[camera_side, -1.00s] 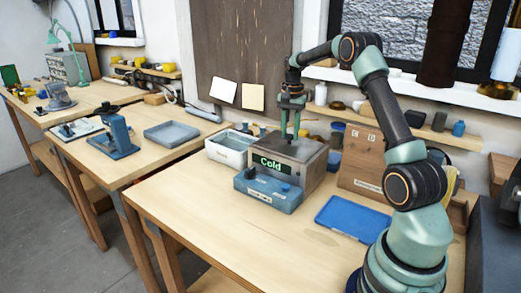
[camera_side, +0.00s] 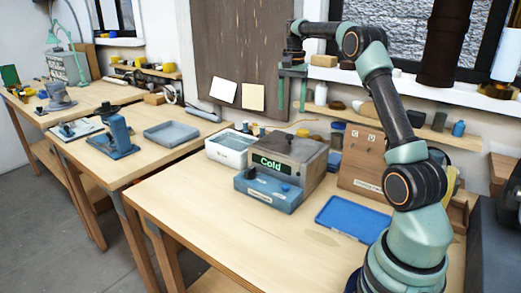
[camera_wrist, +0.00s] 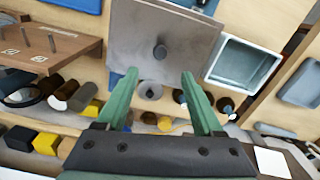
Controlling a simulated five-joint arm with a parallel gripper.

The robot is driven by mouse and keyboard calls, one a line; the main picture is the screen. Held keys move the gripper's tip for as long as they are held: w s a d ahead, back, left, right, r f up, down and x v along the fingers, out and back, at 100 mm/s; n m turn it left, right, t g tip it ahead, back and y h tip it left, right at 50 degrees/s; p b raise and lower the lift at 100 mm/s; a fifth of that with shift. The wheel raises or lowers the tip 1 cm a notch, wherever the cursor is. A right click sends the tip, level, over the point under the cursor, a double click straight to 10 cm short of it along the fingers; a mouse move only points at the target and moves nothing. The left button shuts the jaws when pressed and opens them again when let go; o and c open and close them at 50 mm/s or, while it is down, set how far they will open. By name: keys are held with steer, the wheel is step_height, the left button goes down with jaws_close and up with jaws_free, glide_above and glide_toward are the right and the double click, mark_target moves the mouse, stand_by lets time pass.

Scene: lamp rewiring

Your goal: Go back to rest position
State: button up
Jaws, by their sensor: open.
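My gripper (camera_side: 291,106) is open and empty. It hangs with its fingers pointing down, above and clear of the metal box (camera_side: 312,163) whose front display reads "Cold". The box has a flat brownish-grey lid with a small dark knob (camera_side: 289,138) on it. A blue control unit (camera_side: 268,190) is at the front of the box. In the wrist view, my two green fingers (camera_wrist: 159,76) are spread wide, with the square lid (camera_wrist: 135,25) and its round knob (camera_wrist: 159,52) beyond them. Nothing is between the fingers.
A white bin (camera_side: 219,156) stands left of the box. A blue tray (camera_side: 350,218) lies to the right, before a brown wooden holder (camera_side: 367,148). A shelf (camera_side: 433,137) with jars runs along the wall behind. The front of the bench (camera_side: 210,225) is clear.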

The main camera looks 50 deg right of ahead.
steer(key=s+a+r+n+t, duration=0.1)
steer(key=a+r+n, duration=0.3)
steer(key=a, duration=0.4)
steer(key=s+a+r+n+t, duration=0.1)
steer(key=a+r+n, duration=0.2)
steer(key=a, duration=0.5)
steer(key=s+a+f+n+t, duration=0.1)
steer(key=s+a+f+n, duration=0.2)
steer(key=a, duration=0.4)
steer(key=s+a+f+n+t, duration=0.2)
steer(key=s+a+f+n, duration=0.2)
steer(key=s+a, duration=0.3)
steer(key=shift+s+a+n+t, duration=0.35)
steer(key=shift+s+n, duration=0.4)
steer(key=shift+n, duration=0.15)
steer(key=shift+r, duration=0.1)
steer(key=shift+c, duration=0.3)
